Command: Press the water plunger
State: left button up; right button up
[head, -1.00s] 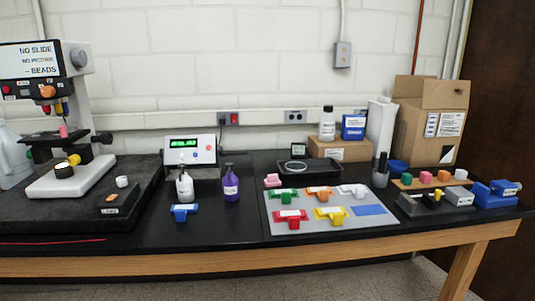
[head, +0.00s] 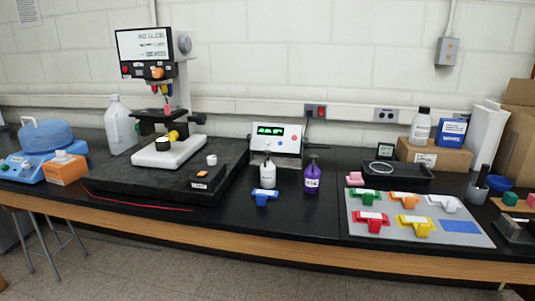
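A white pump bottle (head: 268,176) stands upright on the black bench in front of a grey-white meter with a green display. A purple pump bottle (head: 312,180) stands just to its right. Each has a pump top and a small front label. The labels are too small to read surely, so I cannot tell which one holds water. A blue T-shaped piece (head: 265,197) lies in front of the white bottle. Neither of my grippers is in view.
The microscope (head: 160,90) stands on a dark slab (head: 150,185) to the left. A grey mat (head: 480,238) with several coloured pieces lies to the right. The meter (head: 275,139) stands behind the bottles. Bare bench lies in front of them.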

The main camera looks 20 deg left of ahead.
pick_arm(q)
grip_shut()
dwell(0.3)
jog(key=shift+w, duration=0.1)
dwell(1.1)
